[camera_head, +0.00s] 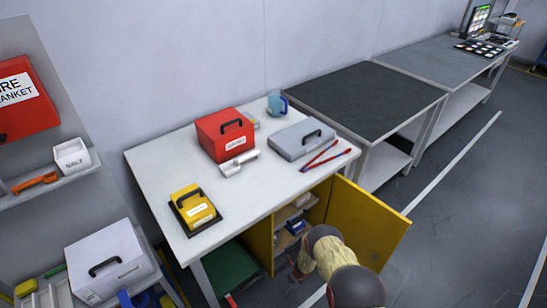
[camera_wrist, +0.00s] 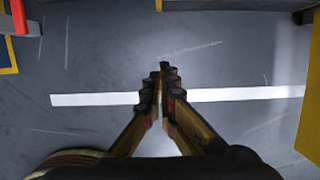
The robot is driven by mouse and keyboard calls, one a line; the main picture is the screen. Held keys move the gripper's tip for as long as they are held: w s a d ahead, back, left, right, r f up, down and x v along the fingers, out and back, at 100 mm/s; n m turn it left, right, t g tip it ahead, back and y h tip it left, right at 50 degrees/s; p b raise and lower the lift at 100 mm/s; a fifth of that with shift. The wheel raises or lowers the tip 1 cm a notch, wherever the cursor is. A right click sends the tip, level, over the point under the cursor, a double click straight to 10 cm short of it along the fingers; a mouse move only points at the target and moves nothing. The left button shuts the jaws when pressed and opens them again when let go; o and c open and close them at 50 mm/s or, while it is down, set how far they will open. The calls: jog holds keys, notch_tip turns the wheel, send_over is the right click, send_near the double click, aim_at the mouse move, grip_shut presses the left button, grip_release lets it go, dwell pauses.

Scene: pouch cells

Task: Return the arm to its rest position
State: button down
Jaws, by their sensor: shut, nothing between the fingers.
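My arm reaches in from the bottom of the head view, in front of the open yellow cabinet (camera_head: 371,222) under the white table. My gripper shows in the wrist view (camera_wrist: 163,80) with its two fingers together and nothing between them. It points down over the grey floor, where a white line (camera_wrist: 230,95) crosses behind the fingers. In the head view the gripper is partly hidden by my arm, near the cabinet opening.
The white table (camera_head: 157,164) holds a red box (camera_head: 222,137), a grey case (camera_head: 300,139), a yellow case (camera_head: 194,209) and red pliers-like handles (camera_head: 325,158). The yellow door stands open close to my arm. Open floor (camera_head: 455,235) lies to the right.

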jog(key=s+a+r+n+g+y, duration=0.1)
jog(key=s+a+r+n+g, duration=0.15)
jog(key=s+n, duration=0.25)
jog(key=s+a+r+n+g+y, duration=0.1)
jog(key=s+a+r+n, duration=0.15)
jog(key=s+n, duration=0.2)
notch_tip(320, 180, up, 31)
jog(key=s+n+g, duration=0.1)
jog(key=n+g, duration=0.1)
jog(key=n, duration=0.9)
jog(key=s+d+r+n+t+h, duration=0.1)
jog(key=s+d+r, duration=0.4)
jog(key=r, duration=1.1)
jog(key=s+d+r+n+t+h, duration=0.1)
jog(key=s+d+r+n+t, duration=0.3)
jog(key=s+r, duration=0.5)
jog(key=s+d+r+n+t+h, duration=0.1)
jog(key=s+d+r+n+t, duration=0.2)
jog(key=r, duration=2)
jog(key=s+d+t, duration=0.1)
jog(key=s+d, duration=0.2)
jog(key=s, duration=0.1)
jog(key=shift+h, duration=0.4)
